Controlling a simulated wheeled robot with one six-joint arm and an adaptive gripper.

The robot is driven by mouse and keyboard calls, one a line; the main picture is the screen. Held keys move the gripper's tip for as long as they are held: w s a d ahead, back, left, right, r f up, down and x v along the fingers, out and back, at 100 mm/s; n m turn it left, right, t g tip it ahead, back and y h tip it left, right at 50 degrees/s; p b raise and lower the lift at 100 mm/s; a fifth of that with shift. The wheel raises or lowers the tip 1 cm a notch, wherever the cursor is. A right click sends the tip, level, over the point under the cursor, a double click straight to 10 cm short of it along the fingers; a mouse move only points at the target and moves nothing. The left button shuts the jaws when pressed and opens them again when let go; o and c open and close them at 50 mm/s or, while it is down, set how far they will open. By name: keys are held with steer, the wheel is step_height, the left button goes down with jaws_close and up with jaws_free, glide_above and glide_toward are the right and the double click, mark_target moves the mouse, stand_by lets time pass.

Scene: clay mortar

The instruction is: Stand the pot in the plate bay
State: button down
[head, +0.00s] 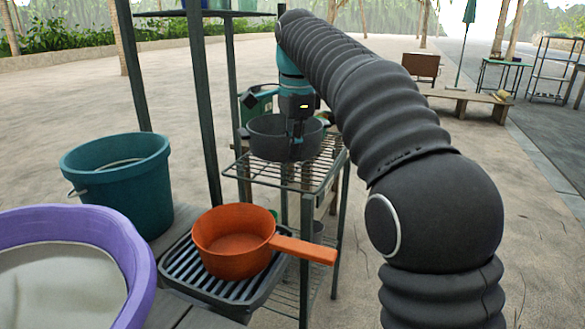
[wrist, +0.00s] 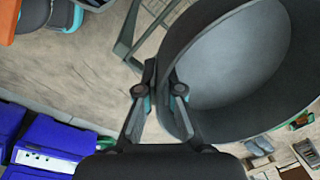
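A dark grey round pot (head: 268,149) is upright at the wire rack (head: 290,172), at its top shelf; I cannot tell whether it rests on it or hangs just above. My gripper (head: 296,136) comes down at the pot's right side. In the wrist view my gripper (wrist: 165,85) has one finger on each side of the wall of the pot (wrist: 235,75), pinching it near the rim. The pot's pale grey inside is empty. An orange saucepan (head: 233,258) sits on a black slatted tray (head: 190,272), its handle pointing right. I cannot pick out which part is the plate bay.
A teal bucket (head: 120,185) and a purple tub (head: 125,262) stand at the left. Dark upright posts (head: 205,110) rise left of the rack. A green container (head: 258,103) is behind the pot. Open sandy ground lies beyond.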

mark_target(288, 160)
steer(key=shift+w+a+f, duration=0.3)
steer(key=shift+a+f, duration=0.15)
steer(key=shift+a, duration=0.25)
steer(key=shift+f, duration=0.2)
steer(key=shift+f+b, duration=0.6)
steer(key=shift+f, duration=1.2)
steer(key=shift+f, duration=0.1)
steer(key=c, duration=1.3)
jaws_free()
steer(key=r, duration=0.3)
steer(key=r+p, duration=0.1)
steer(key=r, duration=0.3)
steer(key=r+p, duration=0.1)
steer(key=r, duration=0.3)
steer(key=shift+s+d+r, duration=0.15)
steer(key=shift+s+r, duration=0.05)
steer(key=shift+s, duration=0.15)
steer(key=shift+s+r, duration=0.1)
steer(key=shift+r, duration=0.25)
